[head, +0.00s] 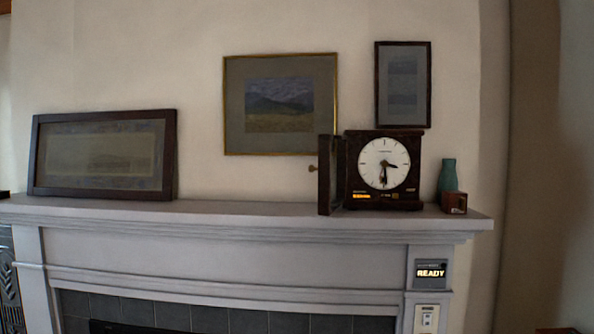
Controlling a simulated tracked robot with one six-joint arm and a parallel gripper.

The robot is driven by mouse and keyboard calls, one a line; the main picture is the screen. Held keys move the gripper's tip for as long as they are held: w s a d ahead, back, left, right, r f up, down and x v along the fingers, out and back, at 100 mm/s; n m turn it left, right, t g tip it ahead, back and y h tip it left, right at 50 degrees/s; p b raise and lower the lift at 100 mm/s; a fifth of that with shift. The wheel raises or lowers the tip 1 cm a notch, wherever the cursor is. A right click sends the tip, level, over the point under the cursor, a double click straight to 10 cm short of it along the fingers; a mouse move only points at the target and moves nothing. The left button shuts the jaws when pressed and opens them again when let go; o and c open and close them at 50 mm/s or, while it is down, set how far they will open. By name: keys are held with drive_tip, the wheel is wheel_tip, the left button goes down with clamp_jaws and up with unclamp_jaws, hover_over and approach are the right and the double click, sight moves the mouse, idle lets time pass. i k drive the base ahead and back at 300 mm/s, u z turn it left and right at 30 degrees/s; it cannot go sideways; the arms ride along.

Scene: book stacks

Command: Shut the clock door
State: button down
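A dark wooden clock (384,172) with a round white face stands upright on the mantel, right of its middle. Its narrow dark door (325,175) stands open on the left side of the clock, swung out toward me and seen nearly edge-on. A small round knob (312,168) sticks out to the left of the door. My gripper is not in view, and nothing touches the door.
The pale mantel shelf (240,210) is clear between the leaning framed picture (103,155) and the door. A green vase (447,176) and a small brown box (454,203) stand right of the clock.

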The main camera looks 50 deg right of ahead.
sight(325, 208)
drive_tip(key=i, duration=1)
